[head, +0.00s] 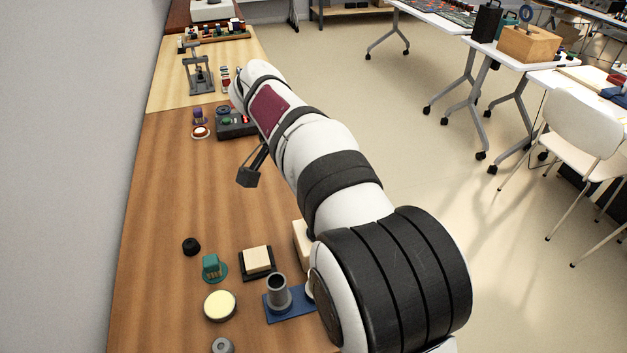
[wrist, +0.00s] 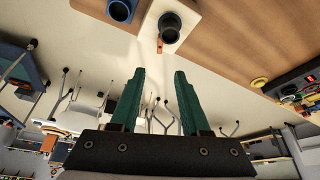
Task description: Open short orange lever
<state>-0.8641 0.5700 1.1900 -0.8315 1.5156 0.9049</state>
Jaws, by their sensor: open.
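A small orange piece (wrist: 160,46), which looks like the short orange lever, sticks out from a pale block (wrist: 188,14) in the wrist view. It sits just below a dark round fitting (wrist: 169,27) on that block. My gripper (wrist: 158,76) has two green fingers spread apart with nothing between them. The orange piece appears beyond the fingertips, roughly in line with the gap, and apart from them. In the head view my arm hides the gripper, and I cannot make out the orange lever there.
In the head view, a grey cylinder on a blue base (head: 273,308), a cream square button (head: 257,259), a teal knob (head: 211,267) and a round cream button (head: 220,305) stand on the wooden bench (head: 165,220). Mid-bench is largely clear. A wall runs along the left.

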